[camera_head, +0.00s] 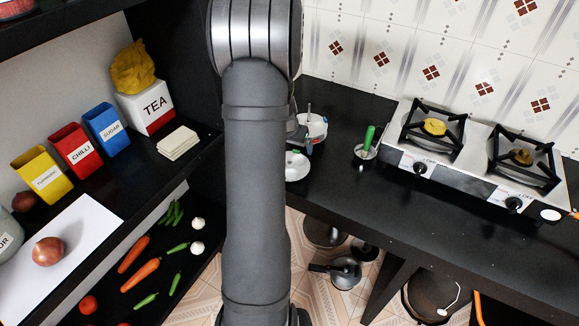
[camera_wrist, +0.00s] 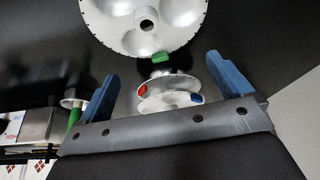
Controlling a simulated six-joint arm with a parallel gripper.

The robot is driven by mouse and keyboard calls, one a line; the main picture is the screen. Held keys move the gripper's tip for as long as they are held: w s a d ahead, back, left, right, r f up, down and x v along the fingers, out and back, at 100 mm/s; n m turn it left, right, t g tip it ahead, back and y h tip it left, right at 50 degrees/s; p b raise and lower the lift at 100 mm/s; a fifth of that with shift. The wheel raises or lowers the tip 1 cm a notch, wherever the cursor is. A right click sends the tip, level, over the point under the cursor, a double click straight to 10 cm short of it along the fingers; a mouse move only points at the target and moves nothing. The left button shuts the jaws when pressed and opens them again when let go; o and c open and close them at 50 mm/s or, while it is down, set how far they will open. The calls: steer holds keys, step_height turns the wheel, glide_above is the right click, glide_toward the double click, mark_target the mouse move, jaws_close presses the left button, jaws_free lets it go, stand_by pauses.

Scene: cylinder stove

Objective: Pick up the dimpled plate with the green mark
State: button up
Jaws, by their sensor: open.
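The silver dimpled plate (camera_wrist: 145,22) is at the top of the wrist view, cut off by the frame edge. It has round hollows, a small centre hole and a green mark (camera_wrist: 161,57) on its near rim. My gripper (camera_wrist: 162,67) has its two blue fingers spread apart with nothing between them; the plate's marked rim shows in the gap, and I cannot tell the distance. In the head view a pale plate (camera_head: 297,166) on the black counter, partly hidden by my arm, looks like the same one. My gripper is mostly hidden there.
Stacked silver dishes with red (camera_wrist: 142,89) and blue (camera_wrist: 196,98) marks are beside the plate. A green-handled item (camera_head: 369,140) stands on the counter near the two-burner stove (camera_head: 473,160). A shelf with a tea box (camera_head: 148,106) is left. The front-right counter is clear.

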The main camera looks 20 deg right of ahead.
steer(key=shift+d+x, duration=0.1)
steer(key=shift+x, duration=1.2)
steer(key=shift+d+x, duration=0.15)
steer(key=shift+x, duration=1.1)
steer(key=shift+w+r, duration=0.1)
steer(key=shift+w, duration=0.05)
steer(key=shift+c, duration=0.2)
jaws_close()
